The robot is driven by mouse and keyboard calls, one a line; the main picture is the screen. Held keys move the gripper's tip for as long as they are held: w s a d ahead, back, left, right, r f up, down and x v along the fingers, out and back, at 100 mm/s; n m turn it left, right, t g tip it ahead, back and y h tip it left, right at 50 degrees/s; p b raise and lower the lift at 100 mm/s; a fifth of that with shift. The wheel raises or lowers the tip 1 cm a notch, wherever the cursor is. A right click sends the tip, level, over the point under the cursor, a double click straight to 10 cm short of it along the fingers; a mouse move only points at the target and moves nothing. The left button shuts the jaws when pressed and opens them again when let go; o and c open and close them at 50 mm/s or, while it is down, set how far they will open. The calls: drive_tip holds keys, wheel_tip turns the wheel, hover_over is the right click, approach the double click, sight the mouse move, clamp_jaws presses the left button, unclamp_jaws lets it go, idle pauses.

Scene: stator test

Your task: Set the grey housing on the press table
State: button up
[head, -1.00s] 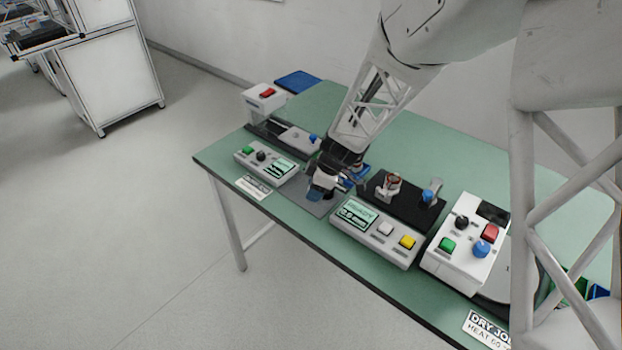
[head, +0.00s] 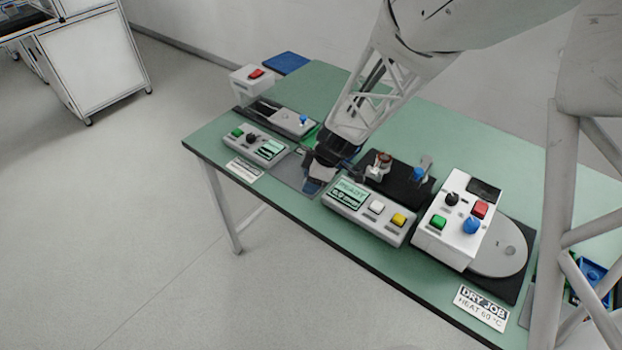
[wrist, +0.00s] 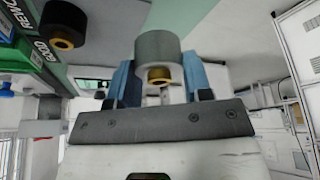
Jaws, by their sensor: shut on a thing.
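My gripper (wrist: 160,82) has two blue fingers shut on the grey housing (wrist: 158,43), a short grey cylinder with a brass-coloured core, in the wrist view. In the head view my gripper (head: 318,178) is over the grey mat at the table's front, between the left control box and the READY box. The housing cannot be made out there. No part is clearly marked as the press table; a rail fixture (head: 280,118) with a blue knob stands behind the left control box.
The READY box (head: 368,208) is just right of my gripper, with a black fixture (head: 398,183) holding a copper-coloured part behind it. A white button box (head: 455,222) and round grey plate (head: 500,250) stand farther right. A dark cylinder (wrist: 65,22) shows upper left in the wrist view.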

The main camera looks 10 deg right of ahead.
idle(0.3)
drive_tip(key=w+a+r, duration=0.1)
drive_tip(key=w, duration=1.1)
drive_tip(key=w+a+r, duration=0.2)
drive_tip(key=w, duration=1)
drive_tip(key=w+a+r, duration=0.1)
drive_tip(key=w+r, duration=0.1)
drive_tip(key=w, duration=1.1)
drive_tip(key=shift+w+a, duration=0.1)
drive_tip(key=shift+a, duration=0.3)
drive_tip(key=shift+f, duration=0.1)
drive_tip(key=shift+f, duration=2.2)
drive_tip(key=shift+f, duration=1.45)
drive_tip(key=o, duration=1)
drive_tip(key=shift+r, duration=0.1)
